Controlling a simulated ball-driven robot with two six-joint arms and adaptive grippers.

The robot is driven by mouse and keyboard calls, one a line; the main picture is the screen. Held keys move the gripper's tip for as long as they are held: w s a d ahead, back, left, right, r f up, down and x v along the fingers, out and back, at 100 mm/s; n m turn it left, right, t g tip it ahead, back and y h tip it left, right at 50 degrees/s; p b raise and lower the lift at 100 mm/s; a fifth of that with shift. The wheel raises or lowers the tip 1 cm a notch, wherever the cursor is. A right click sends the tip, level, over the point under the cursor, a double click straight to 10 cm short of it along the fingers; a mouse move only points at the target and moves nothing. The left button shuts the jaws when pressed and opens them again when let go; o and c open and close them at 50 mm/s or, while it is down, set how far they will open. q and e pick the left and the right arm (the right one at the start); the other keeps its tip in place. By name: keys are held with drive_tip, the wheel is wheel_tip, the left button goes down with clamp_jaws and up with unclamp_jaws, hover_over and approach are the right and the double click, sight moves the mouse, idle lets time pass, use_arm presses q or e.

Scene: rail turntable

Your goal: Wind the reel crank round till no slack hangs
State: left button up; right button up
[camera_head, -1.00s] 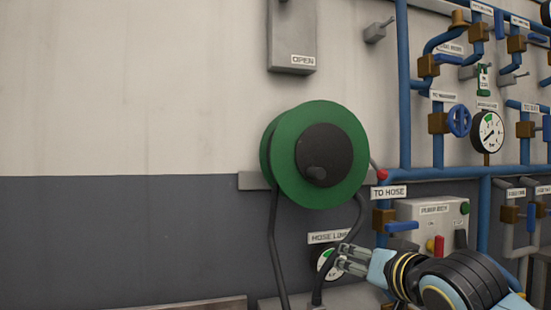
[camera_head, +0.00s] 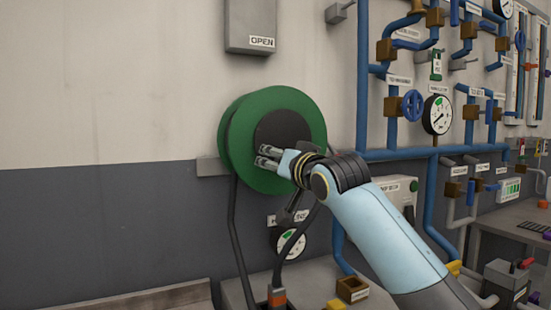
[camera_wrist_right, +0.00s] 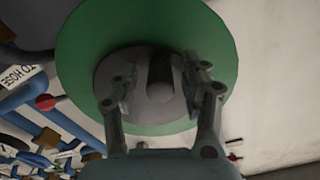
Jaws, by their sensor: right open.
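The green reel (camera_head: 278,98) is mounted on the wall, with a dark round hub (camera_head: 285,124) on its face. Both also show in the wrist view, the reel's green disc (camera_wrist_right: 85,45) behind the fingers. A dark crank knob (camera_wrist_right: 160,82) stands out from the hub there; in the head view my gripper hides it. My right gripper (camera_head: 267,157) is open in front of the lower hub. In the wrist view its fingers (camera_wrist_right: 161,90) are on either side of the knob, with gaps visible. Black hose (camera_head: 240,250) hangs below the reel in two strands. My left gripper is out of view.
A gauge (camera_head: 291,243) sits below the reel, behind the right hose strand. A grey box marked OPEN (camera_head: 250,25) is above it. Blue pipes (camera_head: 362,110) with valves fill the right side. The wall left of the reel is clear.

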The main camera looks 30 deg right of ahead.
drive_tip(key=shift+w, duration=0.2)
drive_tip(key=shift+c, duration=0.4)
clamp_jaws()
